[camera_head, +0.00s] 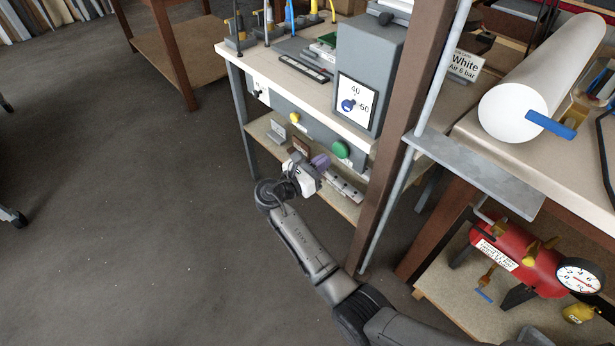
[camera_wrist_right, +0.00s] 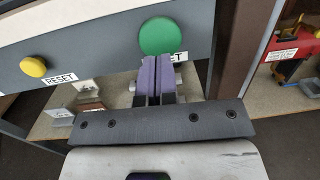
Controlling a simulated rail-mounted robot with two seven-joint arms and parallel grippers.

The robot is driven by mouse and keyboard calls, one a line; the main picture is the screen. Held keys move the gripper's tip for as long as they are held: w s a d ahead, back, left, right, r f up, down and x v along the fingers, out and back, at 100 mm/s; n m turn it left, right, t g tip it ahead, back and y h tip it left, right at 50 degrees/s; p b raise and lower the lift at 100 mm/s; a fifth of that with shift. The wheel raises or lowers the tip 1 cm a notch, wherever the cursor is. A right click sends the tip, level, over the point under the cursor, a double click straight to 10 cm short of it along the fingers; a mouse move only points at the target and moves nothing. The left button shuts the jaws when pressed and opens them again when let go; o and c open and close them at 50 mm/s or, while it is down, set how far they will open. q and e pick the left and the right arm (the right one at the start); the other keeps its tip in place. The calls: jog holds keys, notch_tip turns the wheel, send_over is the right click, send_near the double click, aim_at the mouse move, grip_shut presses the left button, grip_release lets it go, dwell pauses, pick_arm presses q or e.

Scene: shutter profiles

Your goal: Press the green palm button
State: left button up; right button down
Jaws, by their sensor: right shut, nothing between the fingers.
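The green palm button (camera_head: 341,149) is a round green disc on the grey front panel under the bench top. It also shows in the right wrist view (camera_wrist_right: 160,36), at the top centre. My right gripper (camera_head: 320,161) is just left of and a little below the button in the head view. In the right wrist view its purple fingers (camera_wrist_right: 158,72) are shut together and empty, and their tips overlap the button's lower edge. I cannot tell whether they touch it. My left gripper is not in view.
A yellow button (camera_wrist_right: 33,67) sits on the same panel, left of the green one, beside a RESET label (camera_wrist_right: 61,79). A shelf (camera_head: 262,131) with small parts lies below. A brown post (camera_head: 398,130) stands to the right. Open floor (camera_head: 130,210) lies left.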

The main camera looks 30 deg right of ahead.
aim_at(338, 152)
jog(key=shift+w+d+f+b, duration=0.1)
jog(key=shift+d+b, duration=0.35)
jog(key=shift+d, duration=0.55)
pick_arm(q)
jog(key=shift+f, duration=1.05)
pick_arm(e)
jog(key=shift+d+r, duration=0.2)
jog(key=shift+d, duration=0.45)
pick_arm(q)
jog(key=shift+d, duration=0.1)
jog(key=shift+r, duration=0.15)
